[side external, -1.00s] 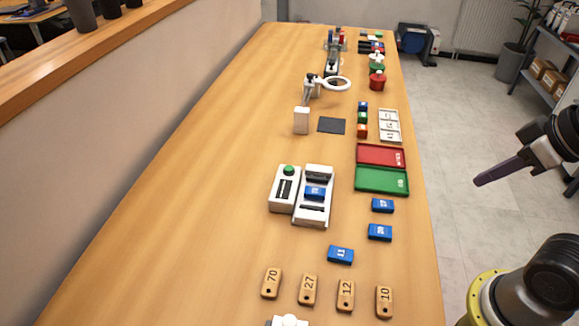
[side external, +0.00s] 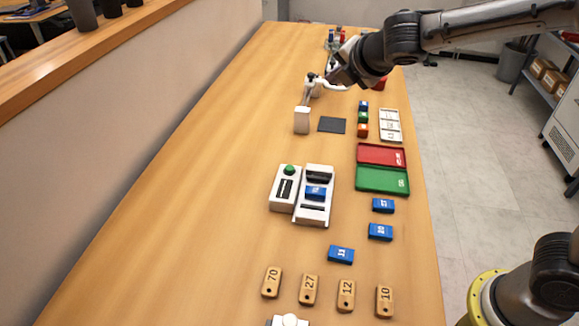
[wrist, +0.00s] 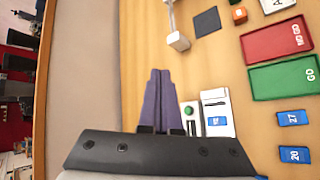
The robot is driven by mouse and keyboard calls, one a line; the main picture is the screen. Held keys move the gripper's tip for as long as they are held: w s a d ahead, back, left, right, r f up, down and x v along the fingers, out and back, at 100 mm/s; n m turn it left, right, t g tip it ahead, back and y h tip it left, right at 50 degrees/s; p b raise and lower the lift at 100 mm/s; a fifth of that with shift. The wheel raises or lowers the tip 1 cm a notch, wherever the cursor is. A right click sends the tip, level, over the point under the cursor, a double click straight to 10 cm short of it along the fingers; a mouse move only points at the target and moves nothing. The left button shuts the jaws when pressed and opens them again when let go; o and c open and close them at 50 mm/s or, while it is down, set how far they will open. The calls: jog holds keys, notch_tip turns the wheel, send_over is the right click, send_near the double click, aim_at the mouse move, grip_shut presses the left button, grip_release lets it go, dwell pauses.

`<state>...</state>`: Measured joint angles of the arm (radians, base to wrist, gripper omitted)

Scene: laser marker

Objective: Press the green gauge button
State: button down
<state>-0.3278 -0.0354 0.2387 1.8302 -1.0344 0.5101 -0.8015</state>
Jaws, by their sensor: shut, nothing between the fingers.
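The green button (side external: 289,169) is a round dome on top of a white box, the gauge (side external: 284,190), which has a dark slot or display below the button.
A white device (side external: 312,216) holding a blue block (side external: 316,192) stands right beside the gauge. Red (side external: 381,154) and green (side external: 382,179) trays lie to the right, with loose blue blocks nearer. A ring lamp stands beyond, by a dark mat (side external: 332,125). Table left of the gauge is clear.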

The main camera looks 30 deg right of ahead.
jog(key=w+a+f+n, duration=0.2)
jog(key=w+a+f, duration=0.1)
jog(key=a+f, duration=0.2)
jog(key=n+g+y, duration=0.1)
send_over(290, 169)
notch_tip(290, 169, down, 5)
jog(key=shift+s+a+r, duration=0.1)
jog(key=shift+s+r, duration=0.1)
jog(key=shift+s, duration=0.1)
jog(key=shift+f, duration=4.35)
jog(key=shift+f, duration=0.1)
jog(key=shift+f, duration=0.35)
